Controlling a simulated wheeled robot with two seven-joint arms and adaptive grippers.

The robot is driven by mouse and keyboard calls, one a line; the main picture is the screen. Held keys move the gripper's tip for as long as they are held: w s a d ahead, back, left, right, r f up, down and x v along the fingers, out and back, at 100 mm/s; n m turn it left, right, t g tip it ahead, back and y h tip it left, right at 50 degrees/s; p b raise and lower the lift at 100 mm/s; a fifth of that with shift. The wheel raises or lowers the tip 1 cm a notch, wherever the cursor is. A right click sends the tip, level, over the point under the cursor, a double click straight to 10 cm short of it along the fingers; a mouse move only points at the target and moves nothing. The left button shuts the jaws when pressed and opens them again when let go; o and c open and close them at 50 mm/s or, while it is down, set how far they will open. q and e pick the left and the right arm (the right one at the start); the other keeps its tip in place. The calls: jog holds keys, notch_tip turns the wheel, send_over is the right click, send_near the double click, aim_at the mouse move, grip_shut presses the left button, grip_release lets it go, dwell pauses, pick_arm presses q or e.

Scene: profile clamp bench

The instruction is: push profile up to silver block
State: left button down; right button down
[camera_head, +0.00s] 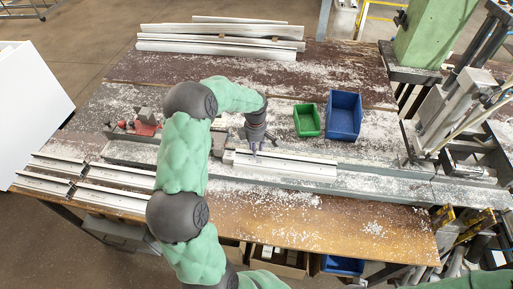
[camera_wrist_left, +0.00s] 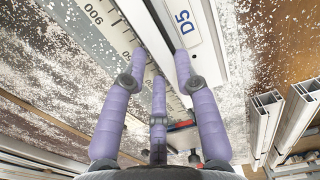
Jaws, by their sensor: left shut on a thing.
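The white profile (camera_head: 285,166) lies lengthwise along the grey rail in the middle of the bench. It also shows in the left wrist view (camera_wrist_left: 207,40), beside a label reading D5 and a ruler strip. My left gripper (camera_head: 256,150) is at the profile's left part, reaching down from above. Its purple fingers (camera_wrist_left: 160,62) are shut on the profile; the exact contact is partly hidden. A silver block-like unit (camera_head: 440,112) stands at the right, well apart from the profile's right end; I cannot tell if it is the task's block. My right gripper is out of view.
A green bin (camera_head: 307,120) and a blue bin (camera_head: 344,116) stand behind the rail. Several profiles lie at the front left (camera_head: 115,199) and back (camera_head: 218,50). A red clamp (camera_head: 146,128) sits left of my arm.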

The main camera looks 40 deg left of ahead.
pick_arm(q)
jog(key=shift+a, duration=0.1)
jog(key=c, duration=0.9)
grip_release()
jog(key=shift+a, duration=0.1)
notch_tip(320, 180, up, 12)
jog(key=shift+r, duration=0.1)
